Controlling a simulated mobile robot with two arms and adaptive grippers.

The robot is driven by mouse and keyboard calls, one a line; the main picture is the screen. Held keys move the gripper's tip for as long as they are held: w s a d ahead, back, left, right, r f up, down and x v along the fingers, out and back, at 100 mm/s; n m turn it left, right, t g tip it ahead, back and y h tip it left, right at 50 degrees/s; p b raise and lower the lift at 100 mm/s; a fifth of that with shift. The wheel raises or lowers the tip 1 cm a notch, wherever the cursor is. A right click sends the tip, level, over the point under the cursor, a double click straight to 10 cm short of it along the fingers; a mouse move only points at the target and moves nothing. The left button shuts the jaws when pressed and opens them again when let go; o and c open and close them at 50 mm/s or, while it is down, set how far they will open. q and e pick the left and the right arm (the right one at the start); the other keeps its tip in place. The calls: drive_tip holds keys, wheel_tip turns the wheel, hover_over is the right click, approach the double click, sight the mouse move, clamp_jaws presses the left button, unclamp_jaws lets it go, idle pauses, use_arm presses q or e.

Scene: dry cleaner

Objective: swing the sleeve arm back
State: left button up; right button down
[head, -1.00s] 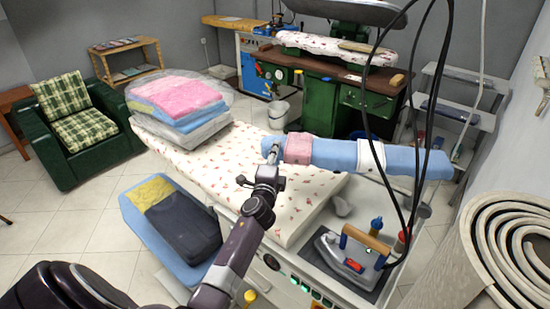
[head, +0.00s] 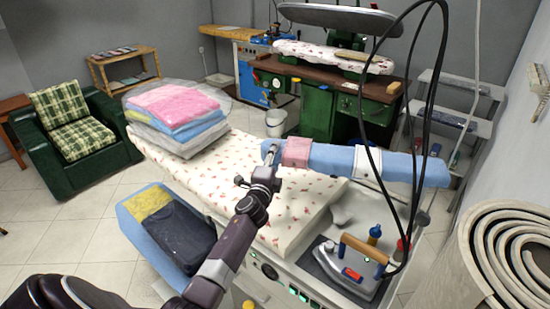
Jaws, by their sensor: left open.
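The sleeve arm (head: 330,158) is a long blue padded bar with a pink band and a white band. It lies across the right part of the ironing table (head: 245,185), above its flowered cover. My left gripper (head: 270,153) is open at the left end of the sleeve arm, just beside the pink band. Whether its fingers touch the padding is too small to tell. My right gripper is not in view.
An iron (head: 350,265) with a wooden handle rests on the right end, with black cables hanging above it. Folded laundry (head: 176,104) is stacked on the far left. A rolled mat (head: 525,250) stands at the right.

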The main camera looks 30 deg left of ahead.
use_arm(q)
drive_tip(key=shift+s, duration=0.1)
drive_tip(key=v, duration=1.2)
drive_tip(key=shift+c, duration=0.4)
